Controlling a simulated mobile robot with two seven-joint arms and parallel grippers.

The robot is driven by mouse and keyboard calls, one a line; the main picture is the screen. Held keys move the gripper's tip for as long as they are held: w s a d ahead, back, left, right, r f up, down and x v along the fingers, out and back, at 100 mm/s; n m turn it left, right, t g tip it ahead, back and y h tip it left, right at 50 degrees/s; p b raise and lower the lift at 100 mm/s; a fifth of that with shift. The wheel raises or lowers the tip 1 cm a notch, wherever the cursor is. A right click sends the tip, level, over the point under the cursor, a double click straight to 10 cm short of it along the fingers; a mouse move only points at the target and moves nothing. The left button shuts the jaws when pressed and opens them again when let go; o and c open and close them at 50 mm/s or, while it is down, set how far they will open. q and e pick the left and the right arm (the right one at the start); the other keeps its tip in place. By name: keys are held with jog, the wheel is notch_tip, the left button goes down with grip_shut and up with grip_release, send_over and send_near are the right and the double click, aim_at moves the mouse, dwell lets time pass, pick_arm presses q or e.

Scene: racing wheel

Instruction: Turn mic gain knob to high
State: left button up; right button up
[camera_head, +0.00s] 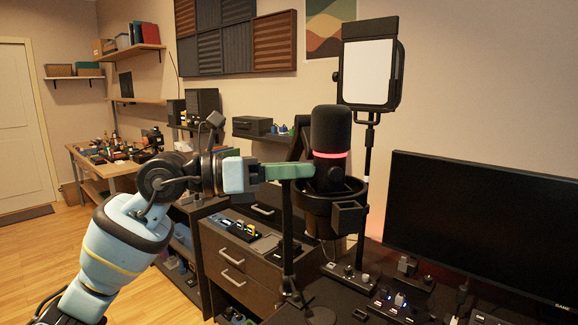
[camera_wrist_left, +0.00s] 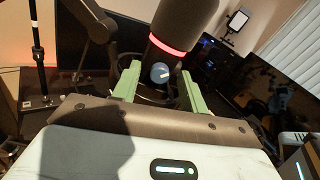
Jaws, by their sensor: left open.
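The black microphone (camera_head: 331,140) with a glowing red ring stands upright in a dark round mount; it also shows tilted in the left wrist view (camera_wrist_left: 185,22). The mic gain knob (camera_wrist_left: 160,72) is a round blue-grey dial below the red ring, with a pale mark toward its right side. My left gripper (camera_head: 300,172) reaches in from the left at the microphone's lower body. In the left wrist view its green fingers (camera_wrist_left: 159,84) are open, one on each side of the knob, with gaps visible. Contact with the knob cannot be seen. My right gripper is not in view.
A dark ring-shaped mount (camera_head: 318,200) surrounds the microphone's base. A light panel (camera_head: 369,75) on a stand rises behind it. A large monitor (camera_head: 485,225) fills the right. Small gear and a drawer cabinet (camera_head: 235,262) lie below the arm.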

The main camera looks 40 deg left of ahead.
pick_arm(q)
grip_shut()
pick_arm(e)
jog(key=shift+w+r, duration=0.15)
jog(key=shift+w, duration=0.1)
pick_arm(q)
jog(key=shift+f, duration=0.1)
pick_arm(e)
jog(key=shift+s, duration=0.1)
pick_arm(q)
jog(key=m+b, duration=0.3)
jog(key=m, duration=0.5)
jog(key=shift+m, duration=0.4)
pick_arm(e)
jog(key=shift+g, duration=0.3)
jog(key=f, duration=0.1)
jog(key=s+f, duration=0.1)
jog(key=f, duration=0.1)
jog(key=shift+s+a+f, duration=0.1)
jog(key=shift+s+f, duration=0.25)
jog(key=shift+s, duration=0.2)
